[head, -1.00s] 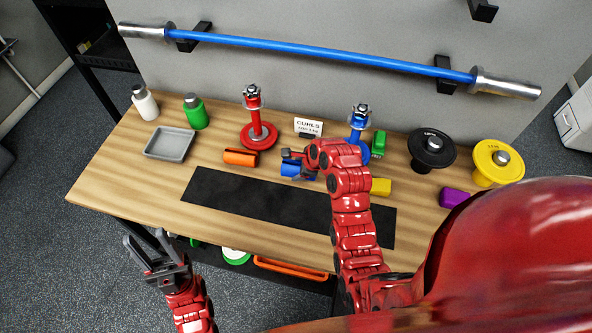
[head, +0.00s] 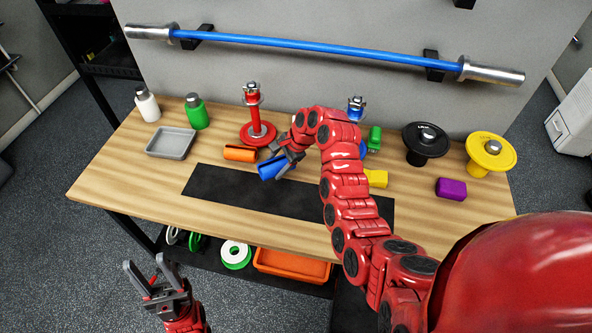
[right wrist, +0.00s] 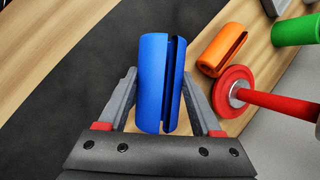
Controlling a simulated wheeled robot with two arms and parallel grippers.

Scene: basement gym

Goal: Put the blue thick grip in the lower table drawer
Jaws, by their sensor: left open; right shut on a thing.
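The blue thick grip (head: 271,168) is a short split cylinder, held by my right gripper (head: 284,160) over the back edge of the black mat. In the right wrist view the blue thick grip (right wrist: 155,85) stands between the two fingers of my right gripper (right wrist: 164,95), which are shut on it. My left gripper (head: 155,283) is open and empty, in front of the table's left front edge and lower than the tabletop. No drawer front shows clearly in these views; my right arm hides part of the table's front.
An orange grip (head: 240,153) lies just left of the blue one, with a red stand (head: 258,133) behind it. A grey tray (head: 171,143) sits at left. Under the table are an orange tray (head: 292,264) and white-green rings (head: 235,254). The black mat (head: 235,191) is clear.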

